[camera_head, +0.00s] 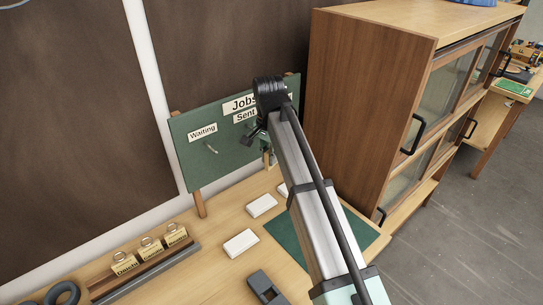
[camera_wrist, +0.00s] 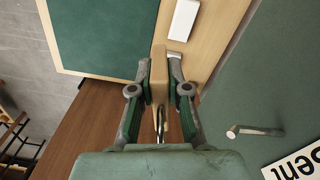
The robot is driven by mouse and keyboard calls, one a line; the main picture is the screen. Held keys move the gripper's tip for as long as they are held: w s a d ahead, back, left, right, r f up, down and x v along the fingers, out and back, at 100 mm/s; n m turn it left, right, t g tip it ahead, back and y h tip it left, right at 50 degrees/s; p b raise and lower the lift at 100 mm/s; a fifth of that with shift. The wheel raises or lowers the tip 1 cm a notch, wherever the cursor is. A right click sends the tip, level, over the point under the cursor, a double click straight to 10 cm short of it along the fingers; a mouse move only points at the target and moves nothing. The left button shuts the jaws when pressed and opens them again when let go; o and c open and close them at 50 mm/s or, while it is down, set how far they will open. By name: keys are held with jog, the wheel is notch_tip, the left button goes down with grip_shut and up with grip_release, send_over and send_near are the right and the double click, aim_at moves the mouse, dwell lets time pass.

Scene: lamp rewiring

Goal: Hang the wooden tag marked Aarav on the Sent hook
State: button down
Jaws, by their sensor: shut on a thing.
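My gripper (camera_wrist: 160,64) is shut on a wooden tag (camera_wrist: 159,84), seen edge-on between the fingertips in the wrist view. A metal ring (camera_wrist: 160,122) shows at the tag's end nearer the palm. The name on the tag cannot be read. The Sent hook (camera_wrist: 254,130) sticks out from the green board to the right of my gripper, apart from the tag, beside the Sent label (camera_wrist: 296,164). In the head view the Sent label (camera_head: 245,116) is partly covered by my arm, and my gripper (camera_head: 266,150) is mostly hidden there.
The green board (camera_head: 185,165) also has a Waiting hook (camera_head: 211,148), which looks empty. White blocks (camera_head: 241,243) and a green mat (camera_head: 361,231) lie on the bench. A wooden cabinet (camera_head: 365,100) stands at right.

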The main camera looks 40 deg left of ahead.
jog(key=w+a+f+b, duration=0.1)
jog(key=w+a+b, duration=0.1)
jog(key=a, duration=0.7)
jog(key=shift+w+f, duration=0.4)
dwell(0.6)
jog(key=shift+f, duration=0.1)
dwell(0.6)
jog(key=c, duration=1.1)
grip_release()
jog(key=shift+o, duration=0.2)
